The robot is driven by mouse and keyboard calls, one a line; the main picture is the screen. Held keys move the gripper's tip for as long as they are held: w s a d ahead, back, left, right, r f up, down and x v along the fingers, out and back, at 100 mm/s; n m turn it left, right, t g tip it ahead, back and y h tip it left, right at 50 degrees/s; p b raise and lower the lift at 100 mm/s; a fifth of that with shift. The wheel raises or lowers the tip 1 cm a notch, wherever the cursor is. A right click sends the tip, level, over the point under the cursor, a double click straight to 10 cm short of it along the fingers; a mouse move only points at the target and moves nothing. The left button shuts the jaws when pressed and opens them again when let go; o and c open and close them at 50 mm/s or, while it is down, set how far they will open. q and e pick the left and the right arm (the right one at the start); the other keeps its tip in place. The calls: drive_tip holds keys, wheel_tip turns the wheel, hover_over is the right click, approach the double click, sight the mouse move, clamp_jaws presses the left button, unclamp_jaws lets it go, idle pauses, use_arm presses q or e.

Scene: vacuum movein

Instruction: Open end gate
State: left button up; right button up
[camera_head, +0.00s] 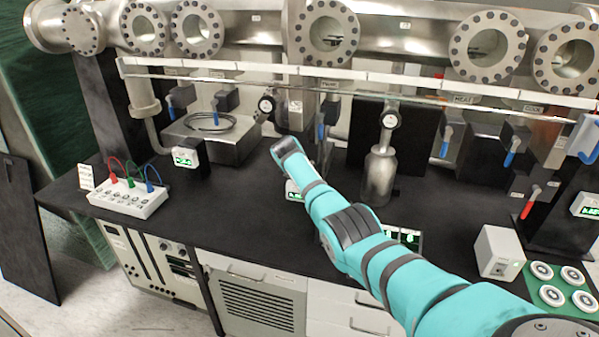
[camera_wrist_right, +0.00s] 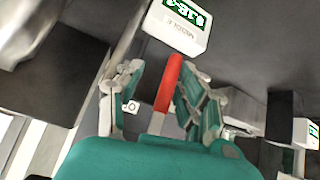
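In the right wrist view my right gripper (camera_wrist_right: 160,70) is open, with its fingers on either side of a red handle (camera_wrist_right: 168,85). The handle stands nearer the right finger, and I cannot tell whether they touch. In the head view my right arm (camera_head: 350,235) reaches from the lower right across the bench, and its gripper is hidden behind the wrist. Another red handle (camera_head: 528,207) hangs from a small grey box (camera_head: 521,184) at the right. I cannot read which handle is labelled as the end gate. My left gripper is not in view.
A gauge marked MIDDLE (camera_wrist_right: 178,25) sits close above the gripper. A metal bottle (camera_head: 379,177) stands behind my arm. A white box with coloured cables (camera_head: 128,198) is at the left. Steel pipework with round flanges (camera_head: 328,33) and a rail (camera_head: 240,76) runs along the back.

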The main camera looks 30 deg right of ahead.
drive_tip(key=shift+a+r, duration=0.1)
drive_tip(key=shift+r, duration=0.05)
drive_tip(key=v, duration=1.1)
drive_tip(key=shift+s+r, duration=0.2)
drive_tip(key=shift+s, duration=0.05)
drive_tip(key=shift+a, duration=0.1)
